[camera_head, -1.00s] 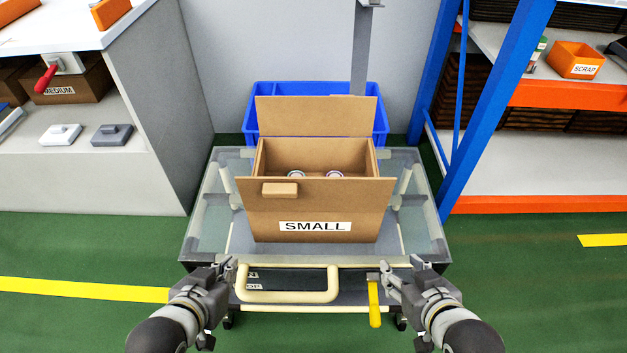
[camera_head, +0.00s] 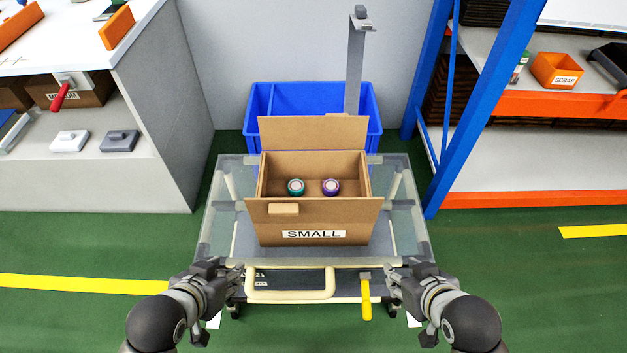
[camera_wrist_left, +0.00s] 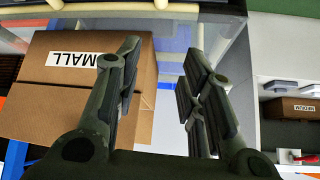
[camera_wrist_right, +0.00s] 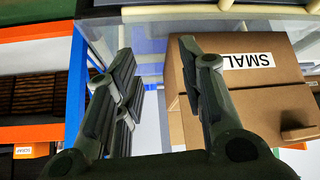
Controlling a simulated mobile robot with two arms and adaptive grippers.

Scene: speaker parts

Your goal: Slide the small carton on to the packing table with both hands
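The small carton (camera_head: 313,226) stands upright with open flaps on a glass-topped cart (camera_head: 412,225). Its front bears a SMALL label. A teal-ringed part (camera_head: 296,187) and a purple-ringed part (camera_head: 331,187) sit inside. My left gripper (camera_head: 238,273) is at the cart's front left, and my right gripper (camera_head: 389,276) is at its front right. Both are short of the carton and touch nothing that I can see. In the left wrist view the fingers (camera_wrist_left: 160,88) stand apart and empty, with the carton (camera_wrist_left: 75,100) beyond. The right wrist view shows its fingers (camera_wrist_right: 158,88) apart, beside the carton (camera_wrist_right: 262,95). No packing table is clearly identifiable.
The cart has a cream handle (camera_head: 290,297) and a yellow lever (camera_head: 366,298) in front. A blue bin (camera_head: 262,112) and a grey post (camera_head: 354,75) stand behind. A white-topped bench (camera_head: 150,150) is left; a blue-orange rack (camera_head: 440,150) is right. Green floor is open at both sides.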

